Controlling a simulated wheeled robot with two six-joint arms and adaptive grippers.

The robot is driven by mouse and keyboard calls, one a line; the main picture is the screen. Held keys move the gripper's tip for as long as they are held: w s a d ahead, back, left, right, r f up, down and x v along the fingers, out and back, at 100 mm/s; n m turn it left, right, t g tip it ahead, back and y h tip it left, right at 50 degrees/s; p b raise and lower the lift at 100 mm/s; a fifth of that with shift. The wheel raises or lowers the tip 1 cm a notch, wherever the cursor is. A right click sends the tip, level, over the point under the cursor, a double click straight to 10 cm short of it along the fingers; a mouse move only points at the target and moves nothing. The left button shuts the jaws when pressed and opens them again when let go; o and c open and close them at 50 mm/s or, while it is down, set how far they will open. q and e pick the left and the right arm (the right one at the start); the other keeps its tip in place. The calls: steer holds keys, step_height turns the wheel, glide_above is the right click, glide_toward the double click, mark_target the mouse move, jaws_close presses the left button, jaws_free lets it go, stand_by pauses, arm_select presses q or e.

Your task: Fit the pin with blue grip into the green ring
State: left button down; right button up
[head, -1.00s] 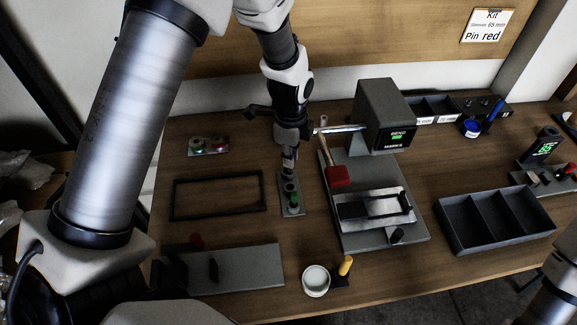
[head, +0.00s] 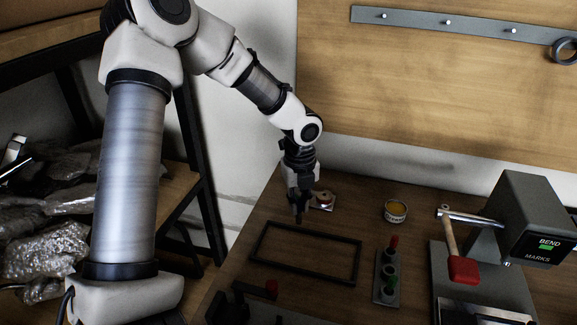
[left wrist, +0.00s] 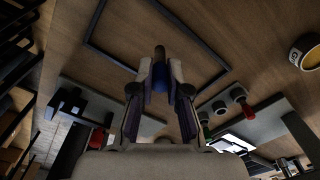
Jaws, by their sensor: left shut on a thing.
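My left gripper (head: 299,213) points down just left of a small board (head: 330,207) with a reddish ring piece on it. No green ring can be made out; the gripper covers part of that spot. In the left wrist view my left gripper (left wrist: 160,80) is shut on the pin with blue grip (left wrist: 161,97). The blue part sits between the fingers and a dark end sticks out past them. The pin is too small to make out in the head view. My right gripper is out of view.
A thin black frame (head: 308,268) lies on the table below the gripper. A grey rack (head: 380,292) holds a red pin (head: 393,242) and a green one (head: 392,281). A tin (head: 396,212) stands behind it. A bending machine (head: 536,215) with a red-headed mallet (head: 462,269) is at right.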

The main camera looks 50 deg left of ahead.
arm_select(q)
steer(key=shift+a+f+b, duration=0.15)
steer(key=shift+f+b, duration=0.15)
steer(key=shift+f, duration=0.3)
steer(key=shift+w, duration=0.2)
steer(key=w+a+f+p, duration=0.1)
steer(key=w+a, duration=0.2)
steer(key=w, duration=0.1)
steer(key=w+a+f+p, duration=0.1)
steer(key=w+a+f, duration=0.1)
steer(key=w+a, duration=0.1)
steer(key=w+a+f+p, duration=0.1)
steer(key=w+a, duration=0.3)
steer(key=w, duration=0.1)
steer(key=shift+a+f, duration=0.1)
steer(key=shift+f, duration=0.1)
steer(key=shift+w+f, duration=0.1)
steer(key=shift+f, duration=0.05)
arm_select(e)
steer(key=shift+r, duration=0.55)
arm_select(q)
steer(key=shift+f, duration=0.1)
steer(key=c, duration=1.2)
jaws_free()
steer(key=shift+o, duration=0.2)
